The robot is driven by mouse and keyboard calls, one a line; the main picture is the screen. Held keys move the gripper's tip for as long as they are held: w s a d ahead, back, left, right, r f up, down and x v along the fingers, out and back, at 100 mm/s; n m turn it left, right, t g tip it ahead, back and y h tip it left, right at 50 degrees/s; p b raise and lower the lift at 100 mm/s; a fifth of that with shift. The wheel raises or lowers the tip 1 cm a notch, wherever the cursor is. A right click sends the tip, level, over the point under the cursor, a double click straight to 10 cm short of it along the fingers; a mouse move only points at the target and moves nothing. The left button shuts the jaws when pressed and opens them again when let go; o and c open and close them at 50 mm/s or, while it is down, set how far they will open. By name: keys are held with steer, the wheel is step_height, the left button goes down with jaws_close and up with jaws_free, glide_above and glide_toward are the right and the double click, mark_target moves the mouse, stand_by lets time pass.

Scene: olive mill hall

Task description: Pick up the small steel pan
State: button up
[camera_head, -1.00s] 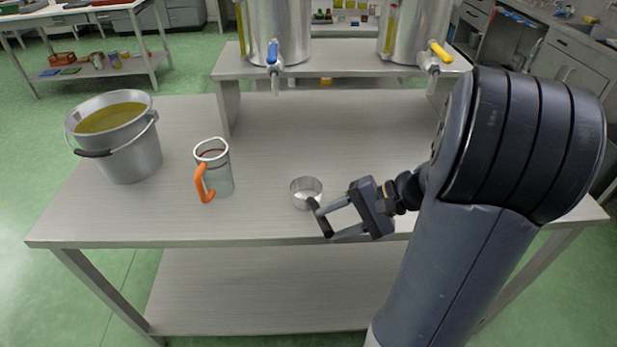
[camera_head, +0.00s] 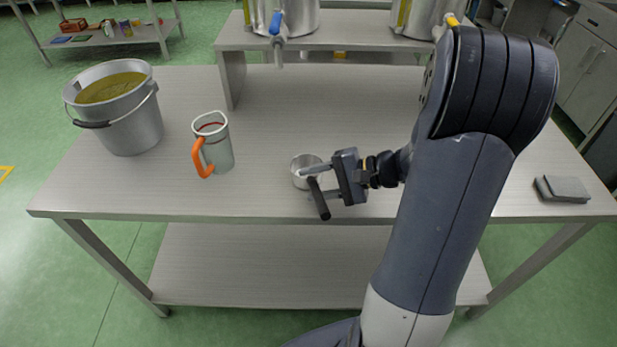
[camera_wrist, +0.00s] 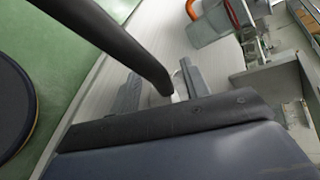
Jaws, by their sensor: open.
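The small steel pan (camera_head: 305,180) sits on the table's front half. It is a shallow round metal cup, and a thick black handle reaches from it toward the front edge. My gripper (camera_head: 312,183) is open at the pan's right side, its fingers pointing left, with one fingertip overlapping the pan in the head view. The handle lies at the fingertips; I cannot tell whether they touch it. In the wrist view the black handle (camera_wrist: 120,45) runs large across the picture and ends near my open gripper (camera_wrist: 158,76). The pan's bowl is mostly hidden there.
A jug (camera_head: 216,150) with an orange handle stands left of the pan. A steel bucket (camera_head: 135,128) of greenish-yellow liquid stands farther left. A raised shelf (camera_head: 350,48) with tapped steel drums is behind. A grey block (camera_head: 562,188) lies right. The table's middle is clear.

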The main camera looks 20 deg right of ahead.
steer(key=shift+x, duration=1.35)
jaws_close()
